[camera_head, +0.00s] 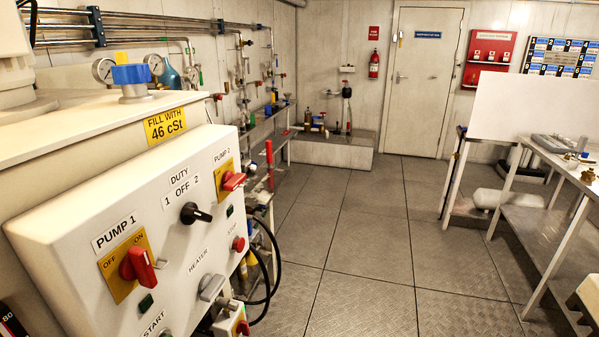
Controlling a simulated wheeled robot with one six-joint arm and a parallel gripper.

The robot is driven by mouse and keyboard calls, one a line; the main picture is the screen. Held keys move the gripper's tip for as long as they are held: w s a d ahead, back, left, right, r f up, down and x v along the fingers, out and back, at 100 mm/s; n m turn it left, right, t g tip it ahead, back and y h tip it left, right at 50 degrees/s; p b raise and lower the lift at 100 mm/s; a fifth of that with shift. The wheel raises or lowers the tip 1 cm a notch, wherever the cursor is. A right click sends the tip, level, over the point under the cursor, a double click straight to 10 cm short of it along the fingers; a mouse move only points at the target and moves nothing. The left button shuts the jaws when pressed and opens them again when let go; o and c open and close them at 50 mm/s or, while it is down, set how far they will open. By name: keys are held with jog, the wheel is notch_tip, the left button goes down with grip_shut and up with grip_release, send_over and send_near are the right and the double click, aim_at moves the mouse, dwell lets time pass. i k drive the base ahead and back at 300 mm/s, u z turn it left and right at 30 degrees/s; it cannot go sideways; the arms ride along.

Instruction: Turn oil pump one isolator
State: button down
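The oil pump one isolator is a red rotary handle (139,267) on a yellow plate marked OFF and ON, under a PUMP 1 label (115,234). It sits on the sloping front of a cream control panel (75,222) at the left. The handle points down and to the right, and I cannot tell for sure which mark it is set to. A matching red handle (233,181) sits on a yellow plate under PUMP 2. A black DUTY selector (195,213) lies between them. My gripper is not in view.
A green button (146,303), a grey heater knob (212,287) and a red button (238,244) are also on the panel. Black cables (276,262) loop beside it. A metal bench (560,205) stands at the right. The plated floor (365,240) between is clear.

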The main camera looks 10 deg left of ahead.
aim_at(137, 264)
jog(key=u, duration=1.1)
jog(key=k, duration=1.25)
jog(key=z, duration=0.3)
jog(key=i, duration=0.8)
jog(key=z, duration=0.2)
